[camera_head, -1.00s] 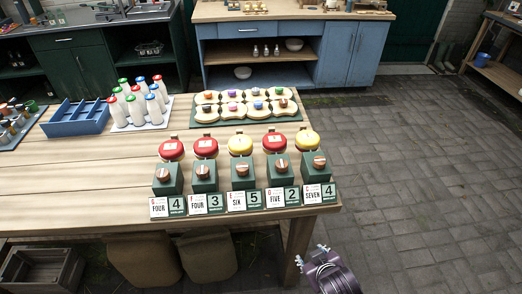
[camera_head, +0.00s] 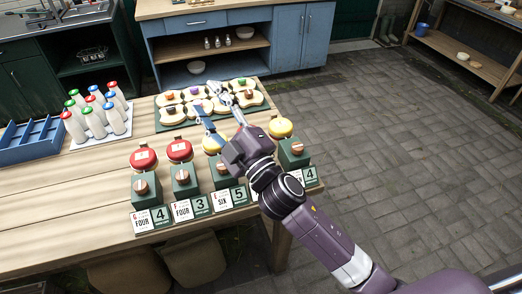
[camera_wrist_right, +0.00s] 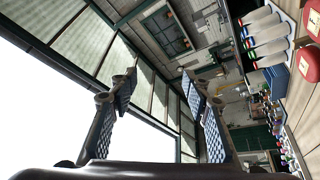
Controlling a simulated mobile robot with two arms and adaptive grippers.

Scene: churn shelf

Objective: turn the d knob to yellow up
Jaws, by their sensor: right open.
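A row of green boxes with copper-coloured knobs stands along the table's front edge. Knobs show on the first (camera_head: 140,187), second (camera_head: 182,176), third (camera_head: 222,168) and rightmost (camera_head: 297,148) boxes; my right arm hides the other. The card letters are too small to tell surely which is d. Behind the boxes are red discs (camera_head: 143,160) and yellow discs (camera_head: 281,128). My right gripper (camera_head: 211,103) is open and empty above the boxes and discs, fingers toward the back of the table. Its fingers also show in the right wrist view (camera_wrist_right: 158,88). My left gripper is out of view.
A tray of bread-like pieces (camera_head: 172,116) lies close beyond my right gripper. Capped bottles (camera_head: 97,120) and a blue divided crate (camera_head: 30,143) stand at the left. Number cards (camera_head: 160,215) line the table's front edge. Paved floor right of the table is clear.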

